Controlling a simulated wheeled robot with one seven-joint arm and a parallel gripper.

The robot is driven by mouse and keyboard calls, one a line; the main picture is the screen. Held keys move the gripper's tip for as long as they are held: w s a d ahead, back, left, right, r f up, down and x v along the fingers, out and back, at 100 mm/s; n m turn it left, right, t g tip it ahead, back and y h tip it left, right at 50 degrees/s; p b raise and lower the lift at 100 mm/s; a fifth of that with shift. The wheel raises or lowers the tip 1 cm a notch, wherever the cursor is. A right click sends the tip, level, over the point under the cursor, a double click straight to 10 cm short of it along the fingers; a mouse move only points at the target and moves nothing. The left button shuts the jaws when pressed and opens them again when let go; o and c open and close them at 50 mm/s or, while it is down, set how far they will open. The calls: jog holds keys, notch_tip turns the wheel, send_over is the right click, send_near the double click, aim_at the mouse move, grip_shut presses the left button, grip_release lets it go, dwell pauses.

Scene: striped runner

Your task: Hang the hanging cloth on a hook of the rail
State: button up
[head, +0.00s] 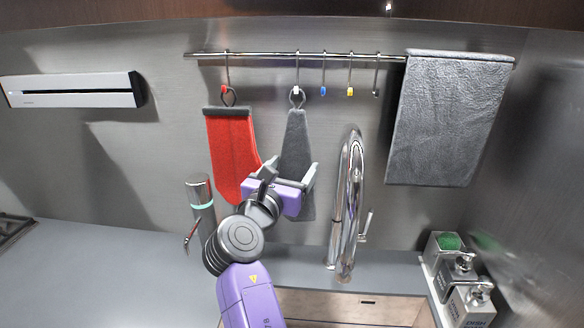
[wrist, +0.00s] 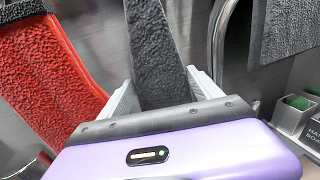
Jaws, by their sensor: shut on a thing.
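A narrow dark grey cloth (head: 297,135) with a ring at its top hangs down from the rail (head: 270,55). Its ring is at the white-tipped hook (head: 297,75); I cannot tell for certain whether the ring is over the hook tip or only beside it. My gripper (head: 288,177) is shut on the cloth's lower part. In the wrist view the grey cloth (wrist: 155,55) runs up from between the pale fingers. Blue-tipped (head: 323,75), yellow-tipped (head: 350,75) and dark-tipped hooks (head: 376,78) to the right are empty.
A chrome tap (head: 345,200) stands close on the right. A large grey towel (head: 448,120) covers the rail's right end. A bottle (head: 199,195) and dispensers (head: 468,300) stand on the counter.

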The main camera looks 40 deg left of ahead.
dwell(0.4)
jog(key=o, duration=1.5)
jog(key=b+v, duration=0.1)
jog(key=v, duration=0.6)
jog(key=shift+s, duration=0.4)
jog(key=shift+d, duration=0.1)
